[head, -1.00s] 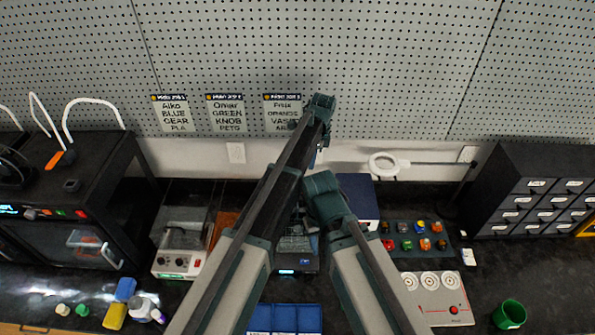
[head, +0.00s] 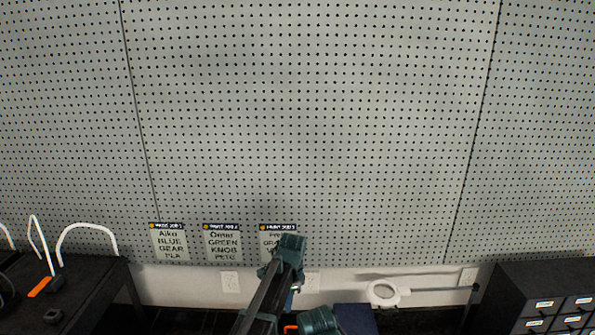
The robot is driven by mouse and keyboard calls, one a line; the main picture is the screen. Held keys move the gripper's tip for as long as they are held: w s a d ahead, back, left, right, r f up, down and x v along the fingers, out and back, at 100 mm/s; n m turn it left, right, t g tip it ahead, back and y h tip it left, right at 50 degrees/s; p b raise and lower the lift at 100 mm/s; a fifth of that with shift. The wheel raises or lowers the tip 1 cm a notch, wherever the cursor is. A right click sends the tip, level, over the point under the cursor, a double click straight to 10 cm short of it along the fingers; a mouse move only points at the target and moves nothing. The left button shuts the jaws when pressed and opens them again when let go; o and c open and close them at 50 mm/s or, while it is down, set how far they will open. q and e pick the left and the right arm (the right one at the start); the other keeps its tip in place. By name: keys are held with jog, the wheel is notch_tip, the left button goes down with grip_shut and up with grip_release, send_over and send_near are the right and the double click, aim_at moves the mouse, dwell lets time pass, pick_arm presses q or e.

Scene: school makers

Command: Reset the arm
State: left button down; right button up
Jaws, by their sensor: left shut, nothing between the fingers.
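My left arm comes up at the bottom middle of the head view. Its dark green joint is in front of the lower edge of the rightmost job card. My left gripper (head: 294,298) is small and partly hidden just below that joint. It is shut, with nothing seen in it. Of my right arm only a dark green joint shows at the bottom edge, beside the left arm. My right gripper is not in view.
A pegboard wall (head: 310,120) fills most of the view. Job cards (head: 222,244) hang low on it. A ring magnifier lamp (head: 383,293) and a black drawer cabinet (head: 545,295) stand at right. The bench top is mostly out of view.

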pick_arm(q)
jog(key=s+a+n, duration=0.7)
jog(key=s, duration=0.3)
jog(key=s+a+n, duration=0.6)
jog(key=s+a, duration=0.1)
jog(key=s, duration=0.2)
jog(key=s+d+f+m+b, duration=0.1)
jog(key=s+d+f+b, duration=0.1)
jog(key=f+b, duration=0.4)
jog(key=s+d+f+b, duration=0.2)
jog(key=d+f+b, duration=0.3)
jog(key=f+b, duration=0.2)
jog(key=s+d+f+m+b, duration=0.1)
jog(key=s+d+f+b, duration=0.1)
jog(key=d+f+b, duration=0.2)
notch_tip(320, 180, down, 3)
jog(key=b, duration=0.3)
jog(key=shift+s+m, duration=0.3)
jog(key=shift+f, duration=0.1)
